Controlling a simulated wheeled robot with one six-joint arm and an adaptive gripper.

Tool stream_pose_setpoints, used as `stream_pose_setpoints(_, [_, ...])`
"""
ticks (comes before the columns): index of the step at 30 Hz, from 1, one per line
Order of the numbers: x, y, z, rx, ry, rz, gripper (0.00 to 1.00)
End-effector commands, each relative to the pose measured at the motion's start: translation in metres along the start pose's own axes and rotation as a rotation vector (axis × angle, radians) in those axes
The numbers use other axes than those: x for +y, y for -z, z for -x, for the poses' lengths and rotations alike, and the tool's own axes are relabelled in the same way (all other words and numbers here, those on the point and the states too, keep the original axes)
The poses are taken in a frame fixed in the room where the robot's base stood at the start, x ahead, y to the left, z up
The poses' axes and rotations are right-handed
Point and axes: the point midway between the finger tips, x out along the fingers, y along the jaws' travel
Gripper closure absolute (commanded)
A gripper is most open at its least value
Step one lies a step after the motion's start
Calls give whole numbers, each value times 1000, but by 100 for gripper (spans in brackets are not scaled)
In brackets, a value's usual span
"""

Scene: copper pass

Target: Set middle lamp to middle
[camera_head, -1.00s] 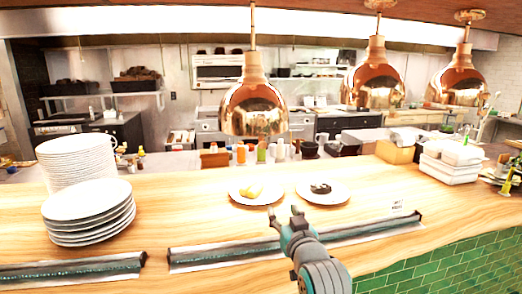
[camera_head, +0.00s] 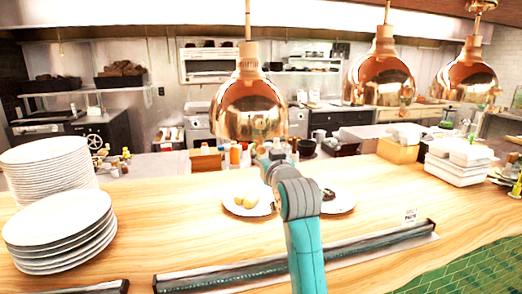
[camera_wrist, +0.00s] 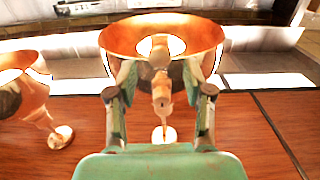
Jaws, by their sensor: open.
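Three copper dome lamps hang over the counter in the head view: a left lamp (camera_head: 250,105), the middle lamp (camera_head: 380,80) and a right lamp (camera_head: 467,80). My gripper (camera_head: 272,150) is raised over the counter, just below the left lamp's rim in the picture; my arm partly hides its fingers. In the wrist view my gripper (camera_wrist: 160,82) is open, its fingers spread on either side of a copper lamp (camera_wrist: 118,36), seen upside down with its stem between them. I cannot tell whether they touch. A second copper lamp (camera_wrist: 25,70) shows at left.
A wooden counter (camera_head: 370,205) bears a tall plate stack (camera_head: 45,170) and a lower stack (camera_head: 60,230) at left. Two plates of food, one a near plate (camera_head: 235,208), lie behind my arm. White containers (camera_head: 460,162) stand at right. A dark strip (camera_head: 390,240) runs along the front.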

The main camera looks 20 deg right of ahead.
Motion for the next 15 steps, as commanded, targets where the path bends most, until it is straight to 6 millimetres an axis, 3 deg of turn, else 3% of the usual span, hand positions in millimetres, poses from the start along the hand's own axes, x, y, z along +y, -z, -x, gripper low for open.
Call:
stream_pose_setpoints(6, [0,0,-32,-1,0,0,49])
stream_pose_setpoints(15, [0,0,-45,0,0,0,49])
